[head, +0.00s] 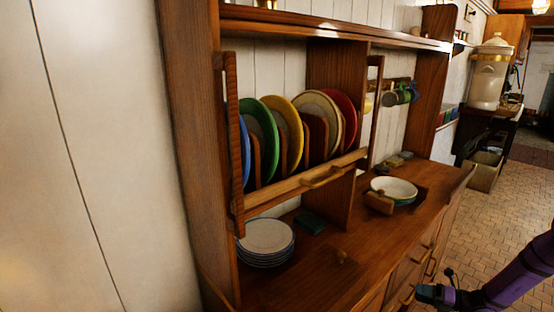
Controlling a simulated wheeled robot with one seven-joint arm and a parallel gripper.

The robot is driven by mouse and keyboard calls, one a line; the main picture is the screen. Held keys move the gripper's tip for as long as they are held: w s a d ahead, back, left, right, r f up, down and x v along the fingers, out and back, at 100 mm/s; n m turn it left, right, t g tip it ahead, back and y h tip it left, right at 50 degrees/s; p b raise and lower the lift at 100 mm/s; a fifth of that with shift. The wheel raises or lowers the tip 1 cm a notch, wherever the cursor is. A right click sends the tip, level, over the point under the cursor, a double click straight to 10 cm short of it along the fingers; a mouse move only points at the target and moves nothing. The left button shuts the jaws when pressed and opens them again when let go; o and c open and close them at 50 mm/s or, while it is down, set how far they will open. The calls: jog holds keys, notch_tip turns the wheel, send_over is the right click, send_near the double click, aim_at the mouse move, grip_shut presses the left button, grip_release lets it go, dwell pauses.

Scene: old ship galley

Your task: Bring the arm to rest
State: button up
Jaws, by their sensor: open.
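My purple arm (520,277) enters at the lower right corner. My gripper (438,284) is at its end, low in front of the dresser's drawer fronts. It is open, and I see nothing between its fingers. Part of the arm is cut off by the picture's edge.
A wooden dresser (330,283) fills the middle, its rack holding several coloured plates (262,130). A stack of white plates (266,240), a dark green block (310,222) and a pale bowl (394,187) stand on its counter. Mugs (390,98) hang behind. Tiled floor (500,205) is open at right.

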jog(key=s+a+r+n+g+h, duration=0.1)
jog(key=a+r+n+g+h, duration=0.15)
jog(key=a+r+n, duration=0.65)
jog(key=s+r+n+g+h, duration=0.2)
jog(key=r+n+g, duration=0.15)
jog(key=r, duration=1.15)
jog(key=s+a+r+n+g+h, duration=0.1)
jog(key=a+r+n+g+h, duration=0.15)
jog(key=a+r+n, duration=0.75)
jog(key=s+a+r+n+t+h, duration=0.15)
jog(key=s+r+n+h, duration=0.4)
jog(key=s+r, duration=0.85)
jog(key=s+r+n+t, duration=0.1)
jog(key=s+r+n, duration=0.2)
jog(key=s, duration=0.3)
jog(key=s+a+r+n+t+h, duration=0.1)
jog(key=s+r+n+t, duration=0.1)
jog(key=s+n, duration=0.4)
jog(key=shift+s+a+r+t, duration=0.25)
jog(key=shift+s+r+t, duration=0.1)
jog(key=shift+r, duration=0.45)
